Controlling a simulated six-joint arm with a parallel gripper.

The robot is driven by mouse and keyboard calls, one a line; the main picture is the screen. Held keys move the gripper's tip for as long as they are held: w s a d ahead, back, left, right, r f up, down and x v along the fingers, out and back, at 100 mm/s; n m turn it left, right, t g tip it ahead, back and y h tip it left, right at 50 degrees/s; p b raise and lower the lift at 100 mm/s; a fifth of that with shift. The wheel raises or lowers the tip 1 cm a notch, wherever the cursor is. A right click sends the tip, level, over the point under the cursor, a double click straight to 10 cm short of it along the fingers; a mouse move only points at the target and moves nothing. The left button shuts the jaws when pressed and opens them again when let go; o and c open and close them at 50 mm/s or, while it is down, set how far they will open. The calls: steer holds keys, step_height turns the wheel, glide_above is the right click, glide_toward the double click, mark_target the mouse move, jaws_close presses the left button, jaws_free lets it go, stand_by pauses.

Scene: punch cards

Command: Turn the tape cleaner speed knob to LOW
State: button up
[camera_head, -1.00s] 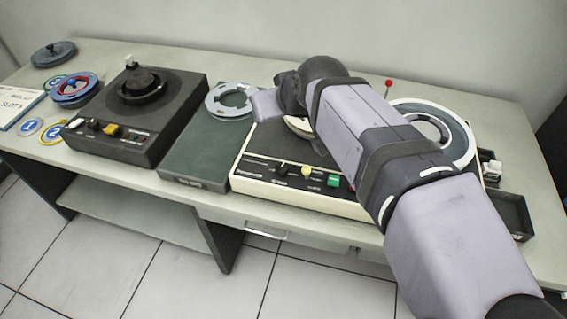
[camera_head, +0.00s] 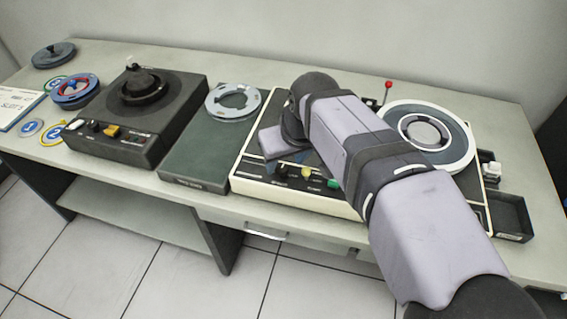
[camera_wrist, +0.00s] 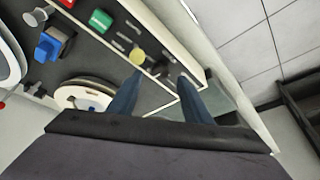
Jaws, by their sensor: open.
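The cream-edged machine with a dark top (camera_head: 250,178) stands right of centre; its labels are too small to read. Its small black knob (camera_head: 281,170) sits on the front strip, left of a yellow button (camera_head: 306,172) and a green button (camera_head: 333,183). My gripper (camera_wrist: 159,80) is open, with two blue fingers over this strip. In the wrist view the black knob (camera_wrist: 160,68) shows near the gap between the fingertips, beside the yellow button (camera_wrist: 137,57). I cannot tell whether the fingers touch it. The knob's pointer setting is not readable.
A dark machine with a black hub (camera_head: 140,88) and a dark green box with a grey ring (camera_head: 231,101) stand to the left. A large white reel (camera_head: 460,150), a red-tipped lever (camera_head: 388,85) and a black tray (camera_head: 510,217) are at the right.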

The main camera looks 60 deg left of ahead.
mark_target(282, 168)
steer(key=shift+x, duration=1.7)
steer(key=shift+c, duration=0.3)
steer(key=c, duration=1)
steer(key=shift+n+p, duration=0.3)
steer(key=shift+p, duration=0.1)
steer(key=n+p, duration=0.1)
steer(key=n+g, duration=0.1)
steer(key=n, duration=0.1)
steer(key=n+g+p, duration=0.1)
steer(key=shift+w+r+p, duration=0.15)
steer(key=shift+w+p, duration=0.1)
steer(key=shift+p, duration=0.1)
steer(key=n+g+p, duration=0.1)
steer(key=n, duration=0.2)
steer(key=n+h+p, duration=0.1)
steer(key=n+p, duration=0.1)
steer(key=shift+w+a+n+g+p, duration=0.2)
steer(key=shift+n+g+p, duration=0.1)
steer(key=shift+n+g, duration=0.1)
